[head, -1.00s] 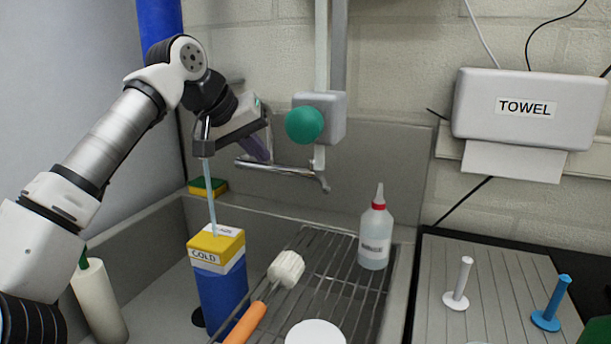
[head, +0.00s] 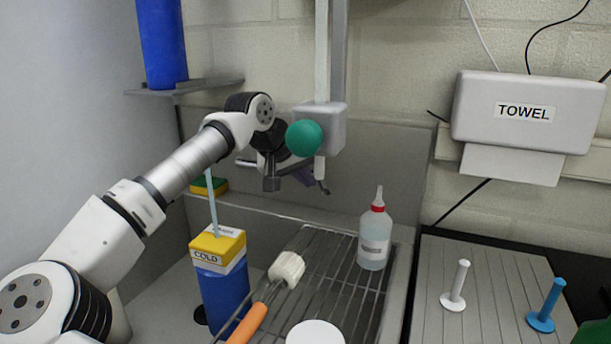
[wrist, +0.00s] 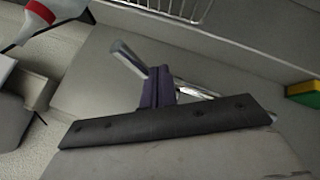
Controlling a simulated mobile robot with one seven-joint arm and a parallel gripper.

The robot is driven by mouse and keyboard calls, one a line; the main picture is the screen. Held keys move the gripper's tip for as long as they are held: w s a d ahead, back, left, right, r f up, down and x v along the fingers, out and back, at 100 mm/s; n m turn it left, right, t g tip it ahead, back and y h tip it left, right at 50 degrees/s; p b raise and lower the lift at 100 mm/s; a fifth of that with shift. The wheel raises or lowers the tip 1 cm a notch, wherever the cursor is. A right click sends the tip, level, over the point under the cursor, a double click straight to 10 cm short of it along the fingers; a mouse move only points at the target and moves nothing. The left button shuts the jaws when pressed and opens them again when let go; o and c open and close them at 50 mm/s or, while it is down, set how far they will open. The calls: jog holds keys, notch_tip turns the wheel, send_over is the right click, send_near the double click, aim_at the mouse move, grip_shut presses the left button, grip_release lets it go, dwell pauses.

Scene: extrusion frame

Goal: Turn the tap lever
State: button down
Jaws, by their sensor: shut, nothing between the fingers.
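A chrome tap bar (head: 244,162) runs along the back wall of the sink in the head view, mostly hidden behind my gripper. Its right end (head: 323,187) shows below a vertical pipe. My gripper (head: 303,175) is in front of this bar, its purple fingers shut and empty. In the wrist view, the shut purple fingers (wrist: 160,78) are close to a pale metal bar (wrist: 131,60), which looks like the tap lever. More chrome (wrist: 190,90) shows behind the fingers. Whether they touch the lever, I cannot tell.
A green ball (head: 304,138) on a grey wall box is just above my gripper. A blue container labelled COLD (head: 221,284) stands below left, with a thin pale blue rod or stream (head: 212,202) above it. A red-capped bottle (head: 375,240) stands on the wire rack.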

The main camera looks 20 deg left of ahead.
jog(key=shift+w+d, duration=0.25)
jog(key=shift+d, duration=0.55)
jog(key=shift+w+d, duration=0.25)
jog(key=shift+d, duration=0.5)
jog(key=shift+s+f, duration=0.1)
